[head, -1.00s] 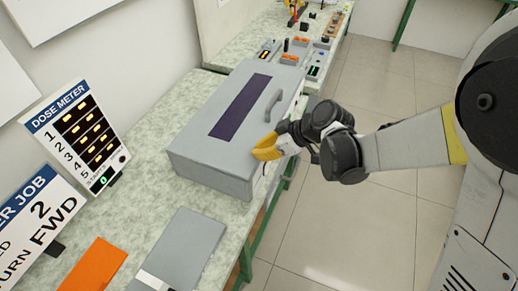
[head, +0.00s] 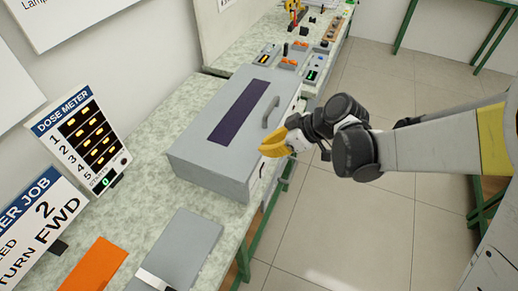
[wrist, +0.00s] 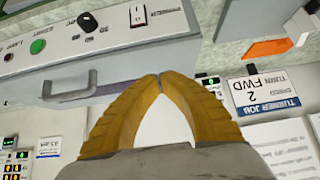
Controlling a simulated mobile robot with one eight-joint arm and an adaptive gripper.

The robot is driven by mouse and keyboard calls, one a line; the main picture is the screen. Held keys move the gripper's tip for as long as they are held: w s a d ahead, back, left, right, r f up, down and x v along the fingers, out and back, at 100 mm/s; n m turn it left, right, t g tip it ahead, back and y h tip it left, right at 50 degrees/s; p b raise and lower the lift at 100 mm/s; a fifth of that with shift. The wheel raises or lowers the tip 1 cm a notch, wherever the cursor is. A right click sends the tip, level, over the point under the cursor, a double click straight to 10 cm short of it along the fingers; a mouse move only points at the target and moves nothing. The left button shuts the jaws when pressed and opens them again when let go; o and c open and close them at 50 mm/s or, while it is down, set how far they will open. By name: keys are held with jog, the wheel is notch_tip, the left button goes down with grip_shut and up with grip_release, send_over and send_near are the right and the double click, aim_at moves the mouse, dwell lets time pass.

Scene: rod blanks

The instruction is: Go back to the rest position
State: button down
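My gripper (head: 268,149) has yellow fingers and hangs in the air at the front right side of the grey box, in the head view. In the wrist view my gripper (wrist: 160,79) has its two fingertips together with nothing visible between them. The grey box (head: 205,165) stands on the bench, with a dark window strip and a handle on its lid. In the head view the fingers overlap the box's edge, and I cannot tell the exact gap.
The speckled bench (head: 150,122) runs along the wall. A dose meter panel (head: 80,140), a job sign (head: 40,215), an orange sheet (head: 95,265) and a grey plate (head: 185,250) are on the left and near side. Tiled floor (head: 330,235) is open to the right.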

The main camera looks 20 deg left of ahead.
jog(key=p+v, duration=0.1)
jog(key=v, duration=0.4)
jog(key=shift+d+r, duration=0.1)
jog(key=shift+r, duration=0.05)
jog(key=shift+d, duration=0.1)
